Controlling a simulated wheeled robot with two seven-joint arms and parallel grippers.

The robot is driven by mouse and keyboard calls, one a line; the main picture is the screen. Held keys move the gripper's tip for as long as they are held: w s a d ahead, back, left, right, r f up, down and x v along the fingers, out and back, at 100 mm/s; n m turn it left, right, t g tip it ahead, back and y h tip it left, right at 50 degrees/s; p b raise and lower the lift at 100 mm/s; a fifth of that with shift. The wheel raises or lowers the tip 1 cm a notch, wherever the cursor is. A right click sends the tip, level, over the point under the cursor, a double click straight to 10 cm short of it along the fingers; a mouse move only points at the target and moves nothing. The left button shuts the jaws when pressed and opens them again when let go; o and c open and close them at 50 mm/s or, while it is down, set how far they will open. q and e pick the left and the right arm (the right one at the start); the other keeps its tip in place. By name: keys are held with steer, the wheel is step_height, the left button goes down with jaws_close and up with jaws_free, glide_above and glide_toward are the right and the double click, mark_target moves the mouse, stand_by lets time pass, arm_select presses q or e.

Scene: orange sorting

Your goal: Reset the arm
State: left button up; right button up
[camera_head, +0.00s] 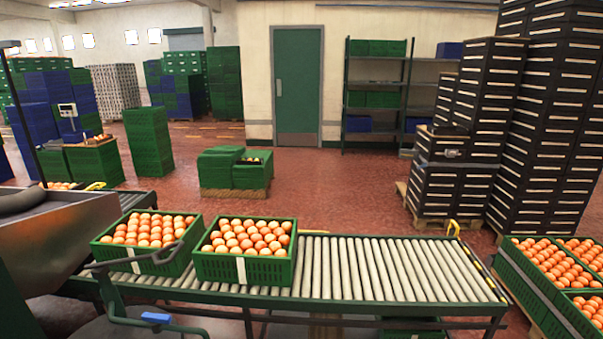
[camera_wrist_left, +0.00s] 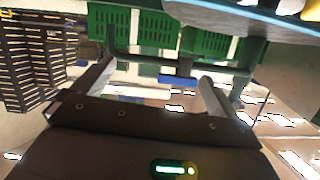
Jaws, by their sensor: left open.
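My left gripper (camera_wrist_left: 155,85) shows in the left wrist view, which is upside down. Its two pale fingers are spread apart and I see nothing held between them. Behind them are a dark bar and a small blue piece (camera_wrist_left: 178,80). Green crates show at the top of that view. In the head view I cannot make out my left gripper for certain. My right gripper is not in view. Two green crates of oranges, a left one (camera_head: 135,255) and a right one (camera_head: 240,268), stand side by side on the roller conveyor (camera_head: 390,270).
The conveyor's right part is bare. More green crates of oranges (camera_head: 530,283) stand at the right. Tall black crate stacks (camera_head: 550,130) rise behind them. A dark curved frame with a blue piece (camera_head: 157,318) is in front of the left crate. A grey metal panel (camera_head: 50,245) fills the left.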

arm_select(q)
steer(key=s+d+f+m+g+h, duration=0.1)
steer(key=s+d+g, duration=0.6)
steer(key=s, duration=0.5)
steer(key=s+d+f+m+g, duration=0.15)
steer(key=s+d+g, duration=0.25)
steer(key=s+d, duration=0.65)
step_height(320, 180, down, 24)
steer(key=s+a+g, duration=0.1)
steer(key=s, duration=0.1)
steer(key=s+a+f+g, duration=0.1)
steer(key=s+a+f, duration=0.2)
steer(key=s+f, duration=1.4)
steer(key=shift+f+g, duration=0.3)
